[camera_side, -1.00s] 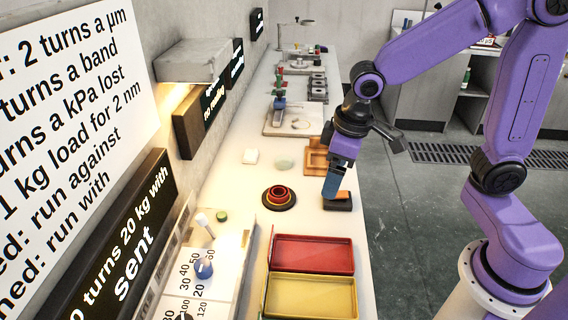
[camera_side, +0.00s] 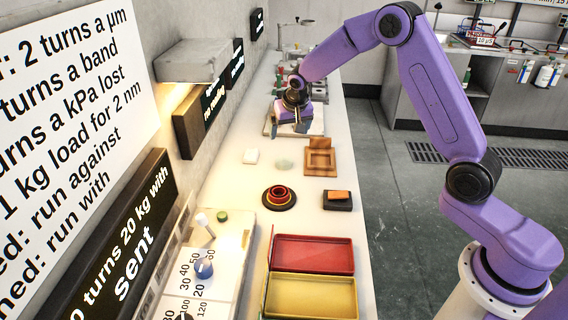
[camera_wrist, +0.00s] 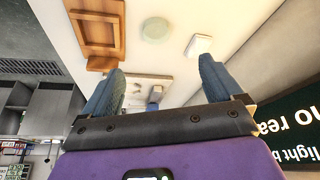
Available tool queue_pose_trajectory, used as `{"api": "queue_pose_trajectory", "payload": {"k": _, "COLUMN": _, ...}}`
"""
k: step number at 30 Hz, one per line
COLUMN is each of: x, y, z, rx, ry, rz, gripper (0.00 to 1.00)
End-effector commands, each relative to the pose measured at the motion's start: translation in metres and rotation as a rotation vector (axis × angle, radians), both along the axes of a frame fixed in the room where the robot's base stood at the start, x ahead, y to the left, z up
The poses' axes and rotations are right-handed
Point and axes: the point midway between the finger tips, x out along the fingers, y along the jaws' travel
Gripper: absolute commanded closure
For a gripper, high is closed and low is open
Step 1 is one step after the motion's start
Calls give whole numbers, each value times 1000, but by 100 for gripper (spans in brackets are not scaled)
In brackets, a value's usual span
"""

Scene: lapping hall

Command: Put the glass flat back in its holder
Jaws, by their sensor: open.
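A pale green, translucent round disc, which looks like the glass flat (camera_side: 285,164), lies on the bench between a white block and a wooden piece. The wrist view shows it at the top middle (camera_wrist: 155,29). The square wooden piece with a recess, likely the holder (camera_side: 320,171), sits just right of the disc; its recess looks empty in the wrist view (camera_wrist: 98,32). My gripper (camera_side: 291,122) is open and empty, farther back along the bench, over a pale board. Its two blue fingers are spread in the wrist view (camera_wrist: 160,72), apart from the disc.
A white block (camera_side: 251,156) lies left of the disc. Nearer stand a dark stack of coloured rings (camera_side: 279,196), a black block with an orange top (camera_side: 338,201), and red (camera_side: 312,254) and yellow (camera_side: 311,295) trays. Fixtures crowd the bench's far end.

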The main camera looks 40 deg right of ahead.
Motion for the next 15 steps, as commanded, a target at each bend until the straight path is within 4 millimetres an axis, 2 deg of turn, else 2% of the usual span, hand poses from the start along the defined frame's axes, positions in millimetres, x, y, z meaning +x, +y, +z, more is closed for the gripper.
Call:
{"api": "queue_pose_trajectory", "payload": {"k": 5, "x": 7, "y": -5, "z": -18, "rx": 0, "ry": 2, "rz": -7, "gripper": 7}}
{"api": "queue_pose_trajectory", "payload": {"k": 15, "x": 27, "y": -13, "z": -71, "rx": 1, "ry": 2, "rz": -5, "gripper": 7}}
